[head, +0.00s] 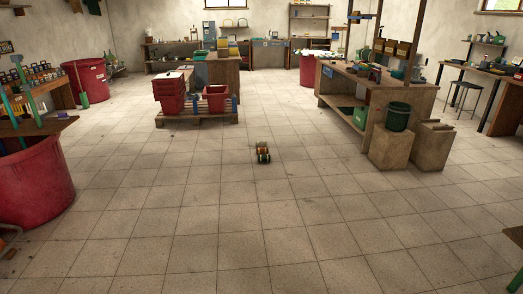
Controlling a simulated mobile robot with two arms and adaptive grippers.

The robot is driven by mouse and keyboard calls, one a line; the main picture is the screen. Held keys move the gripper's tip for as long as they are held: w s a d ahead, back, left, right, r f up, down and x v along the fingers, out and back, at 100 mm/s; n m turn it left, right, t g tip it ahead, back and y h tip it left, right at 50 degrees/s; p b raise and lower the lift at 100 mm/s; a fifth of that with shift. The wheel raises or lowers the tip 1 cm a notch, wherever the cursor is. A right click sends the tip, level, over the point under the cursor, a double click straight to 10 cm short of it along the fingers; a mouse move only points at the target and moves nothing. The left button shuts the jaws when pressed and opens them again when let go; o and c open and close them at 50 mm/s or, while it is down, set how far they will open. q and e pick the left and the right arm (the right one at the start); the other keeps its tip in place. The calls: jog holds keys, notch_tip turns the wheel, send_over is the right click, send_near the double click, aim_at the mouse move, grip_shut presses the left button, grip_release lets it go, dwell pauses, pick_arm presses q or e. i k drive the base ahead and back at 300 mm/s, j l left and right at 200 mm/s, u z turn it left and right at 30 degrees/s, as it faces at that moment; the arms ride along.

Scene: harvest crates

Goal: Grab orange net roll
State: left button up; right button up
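I cannot make out an orange net roll for certain in the head view. A small dark green and orange-brown object (263,152) sits alone on the tiled floor near the middle; it is too small to tell what it is. Many small items on the benches and shelves are also too small to tell apart. Neither of my grippers is in view.
Red crates (170,95) stand on a wooden pallet (195,117). A large red tub (35,190) is at left, another (85,80) behind it. A wooden workbench (345,80) and a green bucket (398,116) on a wooden block (390,147) stand at right. The foreground floor is clear.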

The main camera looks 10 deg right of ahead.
aim_at(264, 150)
jog(key=i+l+z, duration=0.2)
jog(key=i, duration=0.25)
jog(key=i+z, duration=0.25)
jog(key=i, duration=0.2)
jog(key=i+z, duration=0.15)
jog(key=i, duration=4.6)
